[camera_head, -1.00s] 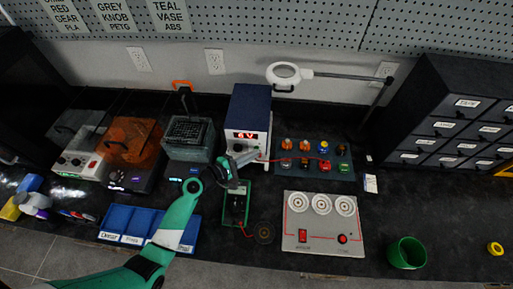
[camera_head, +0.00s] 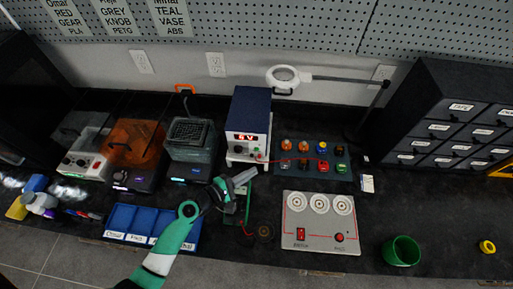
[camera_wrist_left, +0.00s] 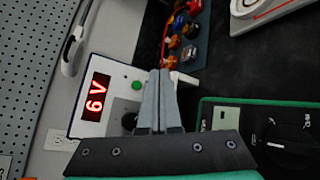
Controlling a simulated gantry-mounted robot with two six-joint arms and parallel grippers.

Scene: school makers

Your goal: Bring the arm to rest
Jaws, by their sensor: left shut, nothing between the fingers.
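My left gripper (camera_head: 243,180) reaches in from the lower left, and its fingers are closed together with nothing between them. In the left wrist view the closed fingers (camera_wrist_left: 160,100) point toward the power supply (camera_wrist_left: 93,100), whose red display reads 6 V. In the head view the blue-topped power supply (camera_head: 247,122) stands just behind the gripper. The green-edged multimeter (camera_head: 241,204) lies below the gripper and is partly hidden by it. It also shows in the left wrist view (camera_wrist_left: 225,120). My right gripper is not in view.
A board of coloured parts (camera_head: 313,160) and a grey panel with three white discs (camera_head: 320,238) lie to the right. A green cup (camera_head: 402,251) and yellow ring (camera_head: 487,247) sit farther right. Blue bins (camera_head: 122,222) are at left. Bare bench lies around the cup.

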